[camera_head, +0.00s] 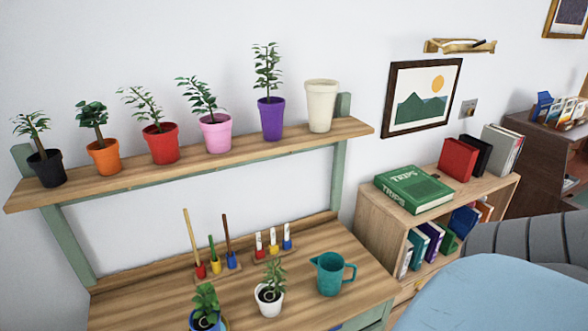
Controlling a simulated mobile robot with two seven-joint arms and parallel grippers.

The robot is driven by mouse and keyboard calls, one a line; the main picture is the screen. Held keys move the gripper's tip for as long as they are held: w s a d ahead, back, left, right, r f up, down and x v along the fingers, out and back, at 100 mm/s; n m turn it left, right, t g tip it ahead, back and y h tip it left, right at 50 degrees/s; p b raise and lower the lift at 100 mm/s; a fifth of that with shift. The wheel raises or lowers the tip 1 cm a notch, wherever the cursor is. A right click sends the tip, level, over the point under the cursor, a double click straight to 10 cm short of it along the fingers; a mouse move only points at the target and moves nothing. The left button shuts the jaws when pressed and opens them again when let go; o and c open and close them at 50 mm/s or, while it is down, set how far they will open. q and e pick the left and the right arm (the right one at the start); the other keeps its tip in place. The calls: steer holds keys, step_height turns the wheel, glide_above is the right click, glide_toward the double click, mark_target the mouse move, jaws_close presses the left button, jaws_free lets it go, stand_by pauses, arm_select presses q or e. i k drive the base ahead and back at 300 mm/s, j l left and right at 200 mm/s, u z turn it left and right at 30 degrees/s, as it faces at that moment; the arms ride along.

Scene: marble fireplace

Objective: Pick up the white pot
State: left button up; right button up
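A white pot (270,302) with a small leafy plant stands upright on the wooden tabletop (130,297), left of a teal jug (330,274). A second whitish, cream pot (320,108) stands at the right end of the upper shelf (345,131) with no plant showing. Both pots are untouched. Neither of my grippers is in view.
Several potted plants, including a purple pot (271,118), line the shelf. A blue pot (205,320) is cut off at the bottom edge. Peg stands (217,269) sit behind the white pot. A bookcase (374,220) and a light-blue surface (500,293) are at right.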

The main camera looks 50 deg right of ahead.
mark_target(270, 294)
steer(key=z, duration=1.35)
